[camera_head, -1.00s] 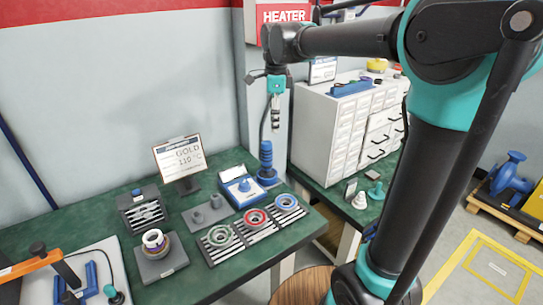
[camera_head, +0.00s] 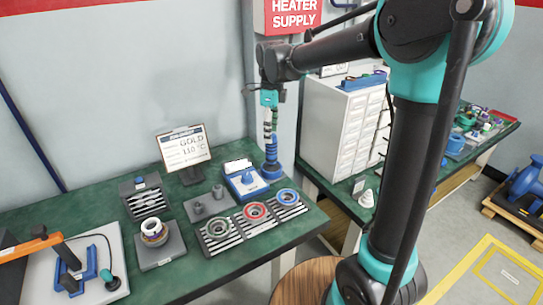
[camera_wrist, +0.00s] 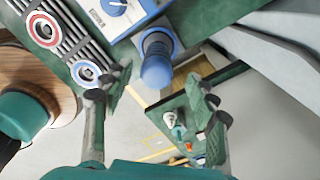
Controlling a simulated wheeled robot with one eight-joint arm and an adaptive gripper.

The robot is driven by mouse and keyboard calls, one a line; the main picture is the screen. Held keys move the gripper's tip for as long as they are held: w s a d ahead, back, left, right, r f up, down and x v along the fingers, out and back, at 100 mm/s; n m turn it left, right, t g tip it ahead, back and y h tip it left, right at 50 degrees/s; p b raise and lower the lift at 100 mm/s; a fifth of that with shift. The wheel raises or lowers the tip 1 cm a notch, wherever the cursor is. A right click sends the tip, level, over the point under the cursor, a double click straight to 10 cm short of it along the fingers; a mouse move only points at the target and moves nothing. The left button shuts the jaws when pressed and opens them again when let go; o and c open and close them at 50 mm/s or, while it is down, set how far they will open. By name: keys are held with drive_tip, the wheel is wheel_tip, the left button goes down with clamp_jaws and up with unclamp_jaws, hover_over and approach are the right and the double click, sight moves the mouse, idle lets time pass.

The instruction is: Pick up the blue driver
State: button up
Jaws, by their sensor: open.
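The blue driver (camera_head: 271,160) stands upright on the green bench at its back right corner, beside the blue-and-white box. In the wrist view the blue driver (camera_wrist: 156,70) shows as a stepped blue cylinder, between the two fingers in the picture. My gripper (camera_head: 269,132) is open and empty, pointing down just above or at the driver's top. In the wrist view my gripper (camera_wrist: 157,85) has its fingers apart on either side. I cannot tell whether either finger touches the driver.
A blue-and-white box (camera_head: 243,183) with a dial sits close left of the driver. A rack (camera_head: 220,248) holds green, red and blue rings in front. A sign (camera_head: 183,150) stands behind. A white drawer cabinet (camera_head: 330,125) is to the right. The wall is close behind.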

sight(272, 145)
drive_tip(key=shift+s+f, duration=0.2)
drive_tip(key=shift+f, duration=2.8)
clamp_jaws()
drive_tip(key=shift+r, duration=0.1)
